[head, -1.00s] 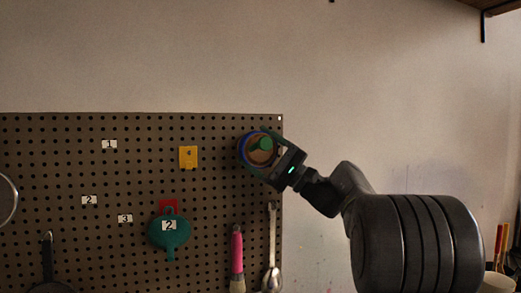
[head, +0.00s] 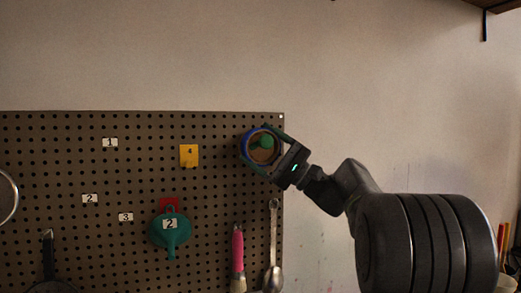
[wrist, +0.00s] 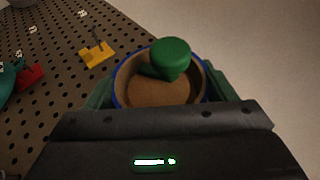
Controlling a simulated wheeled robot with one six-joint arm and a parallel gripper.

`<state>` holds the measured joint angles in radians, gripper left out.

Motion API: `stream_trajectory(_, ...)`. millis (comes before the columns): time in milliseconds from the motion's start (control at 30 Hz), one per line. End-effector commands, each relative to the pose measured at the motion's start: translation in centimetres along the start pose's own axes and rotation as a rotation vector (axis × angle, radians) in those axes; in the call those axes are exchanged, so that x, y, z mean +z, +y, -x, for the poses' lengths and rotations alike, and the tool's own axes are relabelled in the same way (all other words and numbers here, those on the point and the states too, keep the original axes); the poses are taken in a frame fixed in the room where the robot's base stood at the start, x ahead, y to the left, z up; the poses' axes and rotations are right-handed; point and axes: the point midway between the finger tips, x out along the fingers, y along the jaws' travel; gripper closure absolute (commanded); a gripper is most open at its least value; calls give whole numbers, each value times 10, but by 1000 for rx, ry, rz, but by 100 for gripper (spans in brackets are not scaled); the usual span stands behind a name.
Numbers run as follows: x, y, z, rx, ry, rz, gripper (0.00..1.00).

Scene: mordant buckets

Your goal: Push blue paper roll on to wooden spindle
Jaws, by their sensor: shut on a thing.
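The blue paper roll (head: 245,144) is at the upper right of the pegboard, its round opening facing out. In the wrist view its thin blue rim (wrist: 117,92) surrounds a brown inside. A green knob-ended peg (wrist: 171,53) shows within the opening, and its knob also shows in the head view (head: 265,142). I see no clearly wooden spindle; the peg's base is hidden. My gripper (head: 257,147) is shut on the roll, one green finger on each side. The roll is around the peg in view; I cannot tell how deep it sits.
A yellow hook plate (head: 189,155) is left of the roll. A green funnel-shaped tool (head: 168,231) hangs lower left. A pink-handled brush (head: 237,250) and a metal spoon (head: 273,250) hang below. Bare wall lies right of the pegboard (head: 60,160).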

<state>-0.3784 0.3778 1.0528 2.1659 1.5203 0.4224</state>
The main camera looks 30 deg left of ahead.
Motion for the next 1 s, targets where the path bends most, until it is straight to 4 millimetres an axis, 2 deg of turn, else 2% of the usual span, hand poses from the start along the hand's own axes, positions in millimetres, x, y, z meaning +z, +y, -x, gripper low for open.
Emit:
stream_trajectory(600,23,2,11,-1,-1,2,47)
stream_trajectory(1000,26,2,12,-1,-2,2,47)
